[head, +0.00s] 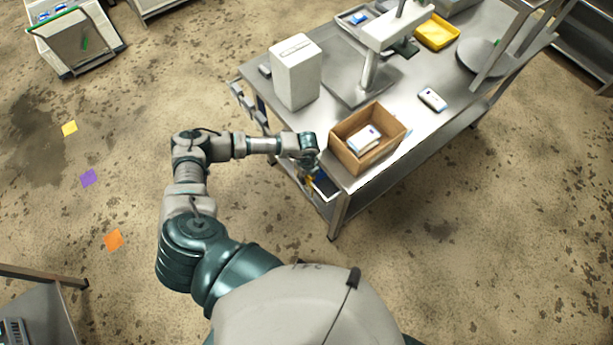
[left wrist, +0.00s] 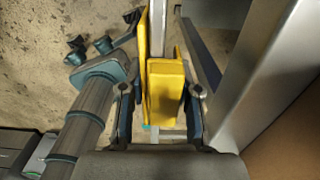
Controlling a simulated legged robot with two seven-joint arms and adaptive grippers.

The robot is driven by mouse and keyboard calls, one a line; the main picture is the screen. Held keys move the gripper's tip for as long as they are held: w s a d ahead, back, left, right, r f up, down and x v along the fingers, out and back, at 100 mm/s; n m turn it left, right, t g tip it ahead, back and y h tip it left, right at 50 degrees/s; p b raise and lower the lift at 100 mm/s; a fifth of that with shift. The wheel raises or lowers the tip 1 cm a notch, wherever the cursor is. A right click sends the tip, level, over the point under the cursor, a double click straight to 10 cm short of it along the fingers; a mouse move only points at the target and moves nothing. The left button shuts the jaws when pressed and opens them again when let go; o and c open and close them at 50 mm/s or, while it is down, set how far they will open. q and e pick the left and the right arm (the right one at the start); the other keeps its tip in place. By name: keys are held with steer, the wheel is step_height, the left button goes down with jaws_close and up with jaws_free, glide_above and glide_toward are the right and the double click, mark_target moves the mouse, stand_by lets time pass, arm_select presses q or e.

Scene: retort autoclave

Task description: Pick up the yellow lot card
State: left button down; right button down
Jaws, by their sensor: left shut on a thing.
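The yellow lot card (left wrist: 165,92) shows in the left wrist view as a thin upright plate with a thicker yellow block on it. My left gripper (left wrist: 162,112) has one finger on each side of the block and is shut on it. A pale metal bar runs just beyond the card. In the head view my left gripper (head: 312,172) is low beside the near left end of the steel table, and only a small bit of yellow shows there. My right gripper is in neither view.
The steel table (head: 415,122) bears a cardboard box (head: 345,155) close to my gripper, a white container (head: 296,75), a scale-like stand and a yellow tray (head: 437,32). A table leg (head: 338,217) stands close by. Yellow, purple and orange squares lie on the open floor at left.

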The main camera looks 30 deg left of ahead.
arm_select(q)
steer(key=shift+s+r, duration=0.15)
steer(key=shift+r, duration=0.4)
step_height(320, 180, up, 6)
steer(key=shift+f+b, duration=0.25)
steer(key=shift+b, duration=0.3)
steer(key=s+a+b, duration=0.2)
steer(key=s+a, duration=0.1)
steer(key=s, duration=0.6)
steer(key=s+a+b, duration=0.1)
steer(key=s+a, duration=0.3)
steer(key=s, duration=0.5)
steer(key=shift+a+r+b, duration=0.15)
steer(key=shift+a+b, duration=0.1)
steer(key=shift+b, duration=0.1)
